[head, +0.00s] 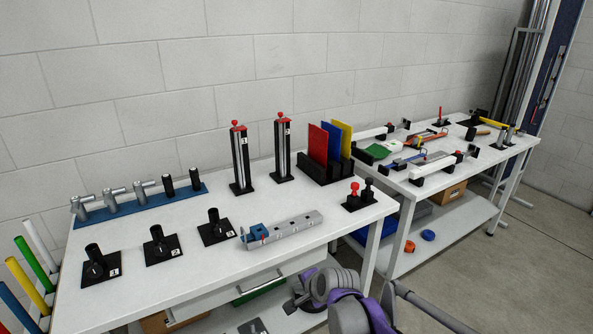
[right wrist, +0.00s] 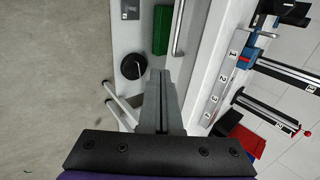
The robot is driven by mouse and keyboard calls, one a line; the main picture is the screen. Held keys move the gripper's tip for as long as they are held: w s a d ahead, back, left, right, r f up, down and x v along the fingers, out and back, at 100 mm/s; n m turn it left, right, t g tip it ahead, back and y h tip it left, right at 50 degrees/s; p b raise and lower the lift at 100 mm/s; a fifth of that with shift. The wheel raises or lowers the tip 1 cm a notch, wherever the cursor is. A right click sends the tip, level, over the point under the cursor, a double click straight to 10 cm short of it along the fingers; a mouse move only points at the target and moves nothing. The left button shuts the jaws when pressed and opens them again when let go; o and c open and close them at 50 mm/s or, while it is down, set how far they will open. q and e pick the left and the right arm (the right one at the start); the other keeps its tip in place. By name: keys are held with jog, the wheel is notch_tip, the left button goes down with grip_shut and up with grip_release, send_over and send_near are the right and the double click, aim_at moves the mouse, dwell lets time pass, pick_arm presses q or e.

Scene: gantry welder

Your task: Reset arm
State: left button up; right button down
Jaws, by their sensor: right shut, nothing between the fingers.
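My right gripper (right wrist: 162,85) is shut and empty in the right wrist view, its two grey fingers pressed together. In the head view my purple and grey right arm comes in at the bottom, in front of the near table's front edge. The gripper is apart from the things on the white near table (head: 215,255). My left gripper is not in view.
The near table bears a grey numbered block (head: 290,226), black stands (head: 160,246), a blue rack (head: 140,206) and two tall posts (head: 241,160). A drawer handle (right wrist: 180,28) and green box (right wrist: 161,30) lie near the gripper. A second table (head: 440,186) stands right.

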jog(key=s+d+r+n+h+p, duration=0.1)
jog(key=s+d+r+n+p, duration=0.1)
jog(key=s, duration=0.8)
jog(key=s+d+r+n+g+h+p, duration=0.1)
jog(key=s+d+n+p, duration=0.3)
jog(key=s+d, duration=0.5)
jog(key=s+d+r+n+h+p, duration=0.2)
jog(key=s+d+r+n+p, duration=0.1)
jog(key=s, duration=0.7)
jog(key=d+r+n, duration=0.1)
jog(key=d+n, duration=0.1)
jog(key=d, duration=0.1)
jog(key=shift+s+n+g, duration=0.3)
jog(key=shift+s+g, duration=0.1)
